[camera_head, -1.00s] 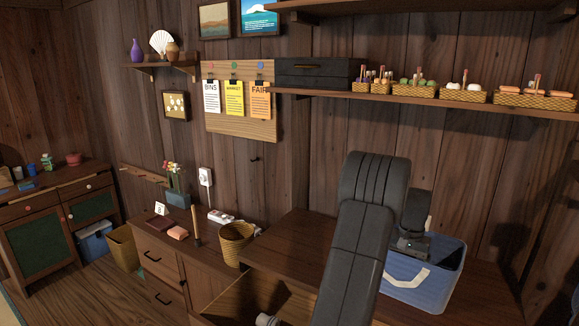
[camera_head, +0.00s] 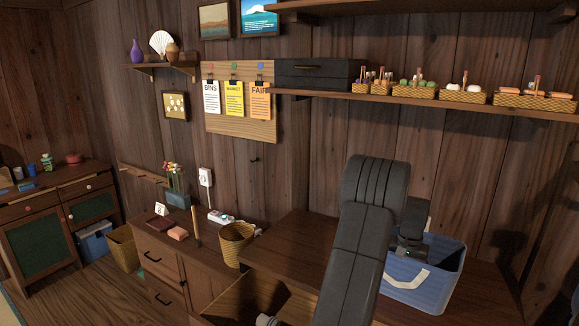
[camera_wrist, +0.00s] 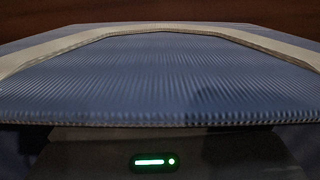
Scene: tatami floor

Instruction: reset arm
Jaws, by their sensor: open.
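My arm rises in the front of the head view and bends down toward a blue bin (camera_head: 432,292) with a pale strap handle (camera_head: 408,279). My gripper (camera_head: 409,250) is at the bin's left rear side, partly hidden behind my own arm. Its fingertips cannot be made out clearly, and nothing shows held in it. The wrist view shows the bin's ribbed blue wall (camera_wrist: 160,85) close up with the pale strap (camera_wrist: 245,38) across it. A dark housing with a green light shows at the bottom of that view.
The bin stands on a wooden counter (camera_head: 300,231). A woven basket (camera_head: 236,245) and small items stand on the lower cabinet to the left. A shelf (camera_head: 430,103) with produce baskets and a black case (camera_head: 318,74) runs above.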

